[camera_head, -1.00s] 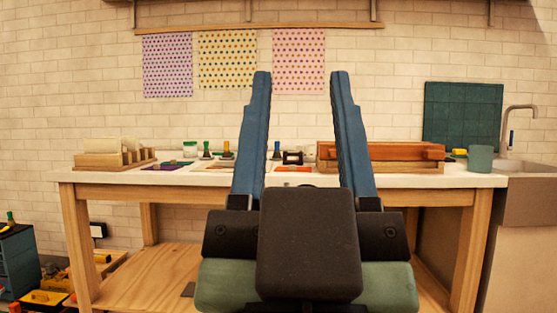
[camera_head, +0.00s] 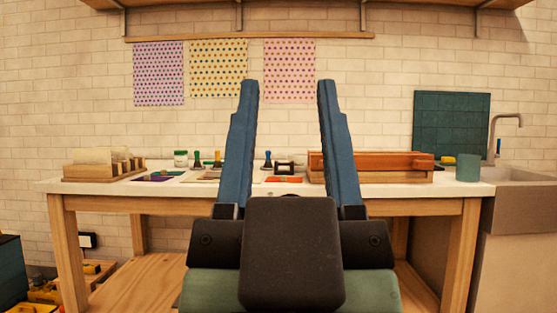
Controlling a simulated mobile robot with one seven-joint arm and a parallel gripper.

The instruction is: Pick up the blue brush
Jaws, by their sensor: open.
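My gripper (camera_head: 282,90) is open and empty, its two blue fingers pointing up in front of the white-topped table (camera_head: 470,188). Between the fingers, at the back of the table, stands a small upright tool with a blue handle (camera_head: 267,157) and a dark base. It may be the blue brush, but it is too small to tell. Similar small tools with a green handle (camera_head: 197,157) and an orange handle (camera_head: 217,157) stand left of the fingers. The fingers touch nothing, and the left one hides part of the tabletop.
A wooden rack (camera_head: 100,172) stands at the table's left end and a long reddish-brown wooden box (camera_head: 375,168) at the right. A teal cup (camera_head: 468,167) stands near the sink (camera_head: 525,180). A black block (camera_head: 285,168) and an orange piece (camera_head: 284,179) lie mid-table.

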